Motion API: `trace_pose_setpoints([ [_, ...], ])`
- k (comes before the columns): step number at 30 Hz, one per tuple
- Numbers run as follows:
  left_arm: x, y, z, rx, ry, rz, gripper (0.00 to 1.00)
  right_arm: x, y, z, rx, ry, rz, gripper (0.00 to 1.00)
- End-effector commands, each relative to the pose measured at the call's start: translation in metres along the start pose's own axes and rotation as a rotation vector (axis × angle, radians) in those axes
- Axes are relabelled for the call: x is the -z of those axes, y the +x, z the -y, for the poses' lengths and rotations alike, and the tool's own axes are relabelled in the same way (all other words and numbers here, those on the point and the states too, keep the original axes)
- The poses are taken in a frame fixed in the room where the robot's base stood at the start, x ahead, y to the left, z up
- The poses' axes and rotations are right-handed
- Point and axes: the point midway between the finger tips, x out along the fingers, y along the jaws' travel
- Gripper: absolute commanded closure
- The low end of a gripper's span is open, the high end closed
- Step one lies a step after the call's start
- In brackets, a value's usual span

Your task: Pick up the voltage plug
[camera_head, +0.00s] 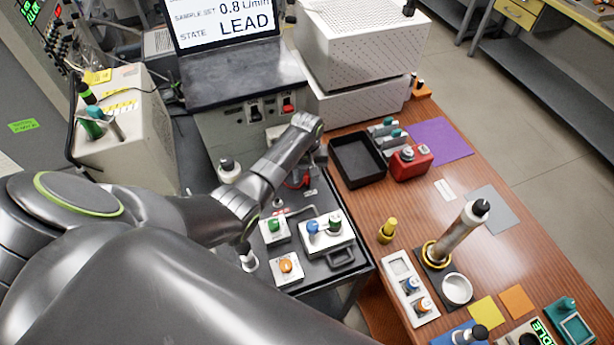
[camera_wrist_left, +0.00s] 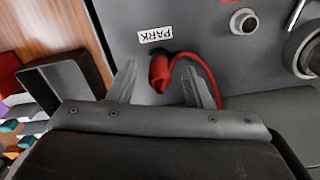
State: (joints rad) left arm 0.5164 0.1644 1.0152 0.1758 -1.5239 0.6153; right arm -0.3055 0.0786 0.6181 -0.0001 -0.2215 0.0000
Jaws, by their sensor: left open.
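A red plug (camera_wrist_left: 158,73) with a curved red lead stands on a grey panel beside a "PARK" label (camera_wrist_left: 155,35) in the left wrist view; I take it for the voltage plug. My left gripper (camera_wrist_left: 160,80) is open, with one finger on each side of the plug; whether either finger touches it I cannot tell. In the head view the red lead (camera_head: 298,182) shows below my left wrist, and the gripper (camera_head: 313,160) is partly hidden by the arm. My right gripper is in neither view.
A black tray (camera_head: 340,178) and a red block (camera_head: 411,163) stand on the wooden table to the right. Boxes with green, blue and orange knobs (camera_head: 328,232) sit in front of the plug. A grey console (camera_head: 240,75) with a screen stands behind.

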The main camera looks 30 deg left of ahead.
Motion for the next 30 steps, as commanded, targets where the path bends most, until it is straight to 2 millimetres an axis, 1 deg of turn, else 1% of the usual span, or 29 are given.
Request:
trace_pose_setpoints([
  [4, -0.0001, 0.007, -0.0001, 0.0, 0.0, 0.0, 0.54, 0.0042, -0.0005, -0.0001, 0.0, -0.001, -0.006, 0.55],
  [11, -0.0001, 0.0076, -0.0002, 0.0, 0.0, -0.001, 0.54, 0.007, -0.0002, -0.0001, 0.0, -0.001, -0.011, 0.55],
  [21, 0.0, 0.0073, -0.0002, 0.0, 0.0, -0.001, 0.99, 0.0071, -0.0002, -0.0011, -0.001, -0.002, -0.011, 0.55],
  [22, 0.0, 0.0073, -0.0001, 0.0, 0.0, -0.001, 1.0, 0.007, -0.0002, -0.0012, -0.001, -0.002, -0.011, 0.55],
  [30, 0.0004, 0.0052, -0.0003, -0.001, 0.0, -0.002, 1.0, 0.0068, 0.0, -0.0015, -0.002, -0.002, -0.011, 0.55],
])
